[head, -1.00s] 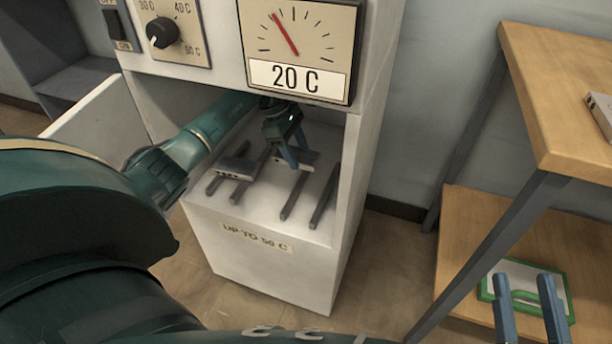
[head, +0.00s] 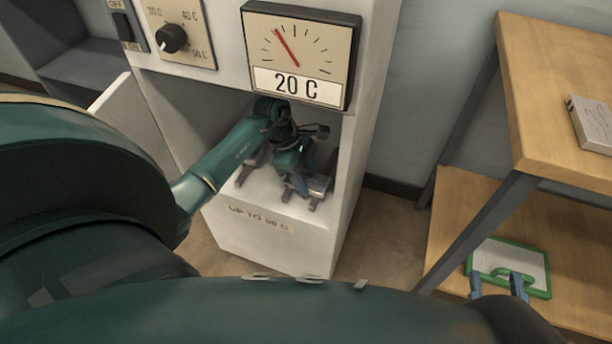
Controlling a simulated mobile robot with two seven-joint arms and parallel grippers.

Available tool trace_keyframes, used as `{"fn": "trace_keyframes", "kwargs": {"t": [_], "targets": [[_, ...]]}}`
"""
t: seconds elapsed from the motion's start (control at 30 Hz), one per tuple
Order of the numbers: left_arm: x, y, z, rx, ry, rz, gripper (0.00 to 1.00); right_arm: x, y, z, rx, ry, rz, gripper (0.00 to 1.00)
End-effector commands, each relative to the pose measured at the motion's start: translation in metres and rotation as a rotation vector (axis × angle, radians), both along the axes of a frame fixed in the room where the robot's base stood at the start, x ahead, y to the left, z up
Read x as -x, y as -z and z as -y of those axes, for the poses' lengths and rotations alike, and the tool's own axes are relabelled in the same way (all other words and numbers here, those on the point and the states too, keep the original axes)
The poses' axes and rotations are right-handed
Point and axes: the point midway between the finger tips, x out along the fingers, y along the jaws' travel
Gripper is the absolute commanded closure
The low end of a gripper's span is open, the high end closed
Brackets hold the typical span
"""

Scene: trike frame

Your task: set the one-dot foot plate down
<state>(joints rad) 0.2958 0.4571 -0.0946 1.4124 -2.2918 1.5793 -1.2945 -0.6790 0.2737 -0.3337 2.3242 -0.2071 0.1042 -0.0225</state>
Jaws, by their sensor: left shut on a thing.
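My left gripper (head: 298,182) reaches into the open bay of the white cabinet (head: 285,235), low over the rails on its floor. It is shut on a grey foot plate (head: 320,186), which shows beside the fingers at the right-hand rails. My gripper and wrist hide most of this plate. I cannot see its dots or tell whether it rests on the rails. Another grey plate (head: 254,160) lies on the left-hand rails, largely behind my arm. My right gripper (head: 497,287) is open at the lower right, over the lower shelf.
A white board with a green rim and handle (head: 535,265) lies on the lower wooden shelf (head: 455,215), by my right gripper. A grey box (head: 592,125) lies on the upper wooden top (head: 545,70). The cabinet's dial (head: 300,52) reads 20 C. Bay walls stand close around my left arm.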

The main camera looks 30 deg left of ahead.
Motion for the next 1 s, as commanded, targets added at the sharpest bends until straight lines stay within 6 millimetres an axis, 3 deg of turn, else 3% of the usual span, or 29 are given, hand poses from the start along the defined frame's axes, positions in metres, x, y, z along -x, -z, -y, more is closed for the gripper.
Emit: {"fn": "trace_keyframes", "kwargs": {"t": [0.33,0.37,0.6,0.87,1.0], "targets": [[-0.001,0.003,-0.001,0.0,0.001,0.001,0.79,-0.001,0.0,0.0,-0.008,-0.002,0.001,0.64],[0.0,0.002,0.0,0.0,0.0,0.0,0.45,-0.001,-0.001,0.0,-0.008,-0.002,0.001,0.64],[0.0,0.002,0.0,0.0,0.0,0.0,0.26,-0.001,-0.001,-0.001,-0.008,-0.002,0.001,0.64],[0.0,-0.001,0.0,0.001,0.0,0.0,0.26,0.0,-0.003,-0.001,-0.007,-0.003,0.001,0.64],[0.001,-0.017,-0.006,-0.003,0.0,0.0,0.26,-0.002,-0.007,0.004,0.007,0.02,-0.047,0.64]]}}
